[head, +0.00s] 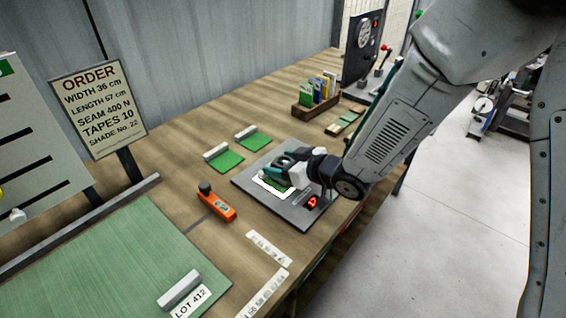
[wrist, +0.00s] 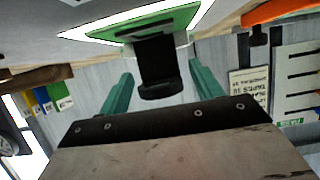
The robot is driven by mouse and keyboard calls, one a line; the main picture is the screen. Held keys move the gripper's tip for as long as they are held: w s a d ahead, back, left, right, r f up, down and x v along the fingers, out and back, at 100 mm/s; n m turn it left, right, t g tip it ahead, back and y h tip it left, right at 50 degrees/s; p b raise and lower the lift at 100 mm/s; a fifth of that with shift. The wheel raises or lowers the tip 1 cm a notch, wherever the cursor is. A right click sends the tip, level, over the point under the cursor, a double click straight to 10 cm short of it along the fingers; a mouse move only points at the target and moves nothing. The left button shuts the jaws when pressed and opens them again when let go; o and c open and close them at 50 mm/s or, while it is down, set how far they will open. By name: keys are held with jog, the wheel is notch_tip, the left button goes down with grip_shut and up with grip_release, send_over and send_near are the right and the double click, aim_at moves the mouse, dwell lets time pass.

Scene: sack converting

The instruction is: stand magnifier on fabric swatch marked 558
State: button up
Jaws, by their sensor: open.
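My gripper (head: 284,166) is open over the lit white panel of a dark plate (head: 251,181), also seen in the wrist view (wrist: 160,72). Between its teal fingers stands a black object (wrist: 157,62), apparently the magnifier, on a green swatch (wrist: 128,27) lying on the lit panel. Visible gaps separate the fingers from it. In the head view my gripper mostly hides it. Two more green swatches, a nearer one (head: 231,161) and a farther one (head: 257,143), lie on the bench with white blocks at their edges. I cannot read 558 on any swatch.
An orange tool with a black knob (head: 217,204) lies left of the plate. A wooden holder of coloured cards (head: 315,104) stands behind. A green sheet (head: 125,262) with a LOT 412 block (head: 184,297) lies at front left. An order sign (head: 98,108) stands at left.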

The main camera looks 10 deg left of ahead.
jog(key=shift+d+r, duration=0.1)
jog(key=shift+r, duration=0.1)
jog(key=v, duration=1.1)
jog(key=shift+s+d, duration=0.25)
jog(key=shift+d, duration=0.05)
jog(key=shift+r, duration=0.15)
jog(key=d+r+m+t+h, duration=0.1)
jog(key=d+r+m+h, duration=0.2)
jog(key=d, duration=0.4)
jog(key=d+r+m+h, duration=0.2)
jog(key=d+h, duration=0.2)
jog(key=d, duration=0.3)
jog(key=d+r+m+t+h, duration=0.1)
jog(key=d+r+m+h, duration=0.2)
jog(key=d, duration=0.4)
jog(key=s+d+r+m+g, duration=0.1)
jog(key=s+d+g, duration=0.1)
jog(key=s, duration=0.5)
jog(key=s+d+r+m+g+h, duration=0.1)
jog(key=s+d+r+g, duration=0.1)
jog(key=s, duration=0.5)
jog(key=s+d+r+m+g, duration=0.1)
jog(key=s+d+m+g, duration=0.1)
jog(key=s, duration=0.5)
jog(key=shift+s+r+g+h, duration=0.3)
jog(key=shift+s+r+g, duration=0.1)
jog(key=shift+g, duration=0.4)
